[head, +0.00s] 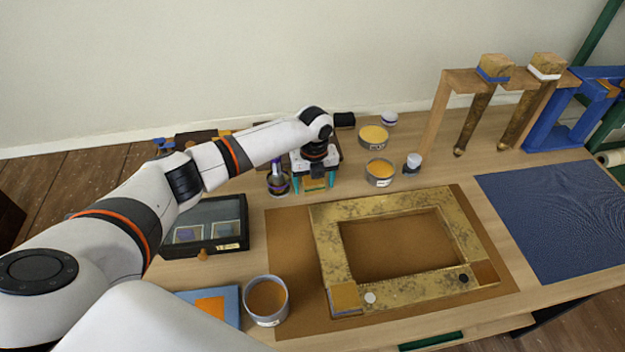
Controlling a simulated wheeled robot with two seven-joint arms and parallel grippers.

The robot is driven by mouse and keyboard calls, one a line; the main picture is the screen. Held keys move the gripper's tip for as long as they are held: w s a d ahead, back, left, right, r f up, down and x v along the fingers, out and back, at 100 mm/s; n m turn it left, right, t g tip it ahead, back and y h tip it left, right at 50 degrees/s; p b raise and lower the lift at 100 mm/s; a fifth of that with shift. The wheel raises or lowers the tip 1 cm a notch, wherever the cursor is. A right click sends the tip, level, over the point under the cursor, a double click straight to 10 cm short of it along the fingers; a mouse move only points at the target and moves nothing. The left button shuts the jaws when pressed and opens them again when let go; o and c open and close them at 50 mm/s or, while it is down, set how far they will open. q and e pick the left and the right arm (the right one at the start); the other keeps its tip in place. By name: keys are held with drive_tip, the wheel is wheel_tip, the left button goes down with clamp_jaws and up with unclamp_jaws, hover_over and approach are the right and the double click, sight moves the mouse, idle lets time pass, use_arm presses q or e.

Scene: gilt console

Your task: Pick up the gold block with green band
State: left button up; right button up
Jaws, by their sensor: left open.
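My left gripper (315,186) points down at the back middle of the table, with its two teal fingers apart. A small gold block with a green band (314,184) shows between and below the fingers, partly hidden by the gripper body. I cannot tell whether the fingers touch it. Two other gold-topped blocks stand on the wooden rack at the back right, one with a blue band (494,68) and one with a white band (546,66). My right gripper is not in view.
A gilt frame (330,240) lies on a brown mat in front. A dark display case (215,228) and blue mat (560,215) flank it.

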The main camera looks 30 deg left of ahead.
use_arm(q)
drive_tip(key=shift+f, duration=0.4)
drive_tip(key=shift+c, duration=0.6)
drive_tip(key=c, duration=0.9)
drive_tip(key=shift+r, duration=0.1)
drive_tip(key=shift+c, duration=0.2)
